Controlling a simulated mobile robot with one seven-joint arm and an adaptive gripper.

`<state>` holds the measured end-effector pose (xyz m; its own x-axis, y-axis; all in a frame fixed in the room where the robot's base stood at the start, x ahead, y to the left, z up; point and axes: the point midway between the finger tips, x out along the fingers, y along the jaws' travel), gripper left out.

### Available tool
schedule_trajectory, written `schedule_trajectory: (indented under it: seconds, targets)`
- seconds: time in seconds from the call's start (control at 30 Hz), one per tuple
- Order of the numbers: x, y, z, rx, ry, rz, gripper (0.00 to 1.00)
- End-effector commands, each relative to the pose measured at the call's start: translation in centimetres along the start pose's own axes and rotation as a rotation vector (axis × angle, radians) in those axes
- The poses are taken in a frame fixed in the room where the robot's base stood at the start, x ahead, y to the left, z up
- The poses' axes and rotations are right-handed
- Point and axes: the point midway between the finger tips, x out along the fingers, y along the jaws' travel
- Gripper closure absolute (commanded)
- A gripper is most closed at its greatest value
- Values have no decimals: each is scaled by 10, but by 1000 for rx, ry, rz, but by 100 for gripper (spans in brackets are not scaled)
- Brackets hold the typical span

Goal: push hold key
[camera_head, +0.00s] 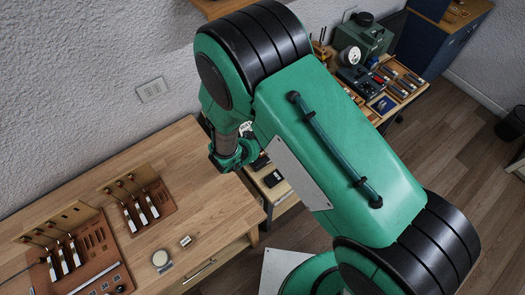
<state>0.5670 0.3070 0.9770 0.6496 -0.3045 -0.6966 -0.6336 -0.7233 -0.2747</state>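A small wooden piano action model (141,201) stands on the wooden workbench (192,148), with white keys (141,211) and upright dark-tipped parts behind them. A larger one (72,250) stands to its left, also with white keys (64,260). I cannot tell which key is the hold key. My gripper (223,163) is at the end of my green arm, above the right part of the bench. It is right of both models and apart from their keys. Its fingers are small and partly hidden by my arm, and I cannot make out their opening.
A round pale object (160,258) and a small white block (186,240) lie near the bench's front edge. The bench between the smaller model and my gripper is clear. A second table with a parts tray (395,78) and a green machine (365,37) stands behind my arm.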

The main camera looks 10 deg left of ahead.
Motion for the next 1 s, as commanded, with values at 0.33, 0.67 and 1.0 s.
schedule_trajectory:
  seconds: [0.33, 0.67, 1.0]
  targets:
    - [-10, -4, -10, 0, 0, 0, 100]
    - [-10, -4, -9, 0, 0, 0, 100]
    - [-11, -12, -14, 4, -18, -16, 100]
